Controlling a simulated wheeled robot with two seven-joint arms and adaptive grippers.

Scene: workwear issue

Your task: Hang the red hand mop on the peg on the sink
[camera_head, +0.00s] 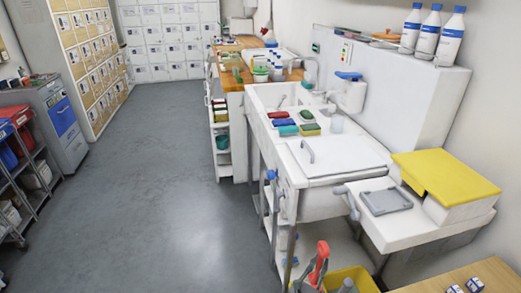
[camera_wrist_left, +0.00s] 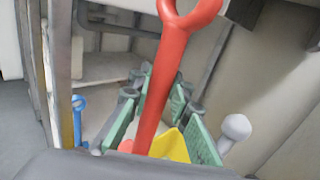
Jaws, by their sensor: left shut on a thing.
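The red hand mop (camera_head: 321,262) is at the bottom of the head view, beside the front end of the sink (camera_head: 330,155). In the left wrist view its red handle (camera_wrist_left: 160,82) runs up between the green finger pads to a ring at the top. My left gripper (camera_head: 313,277) is shut on the handle; its fingers also show in the left wrist view (camera_wrist_left: 157,112). My right gripper is out of view.
A yellow bin (camera_head: 352,277) stands right of the mop. A wooden table (camera_head: 430,284) is at the lower right. A side shelf (camera_head: 400,229) carries a grey tray and a yellow-lidded box. The floor (camera_head: 160,180) left of the sink is clear.

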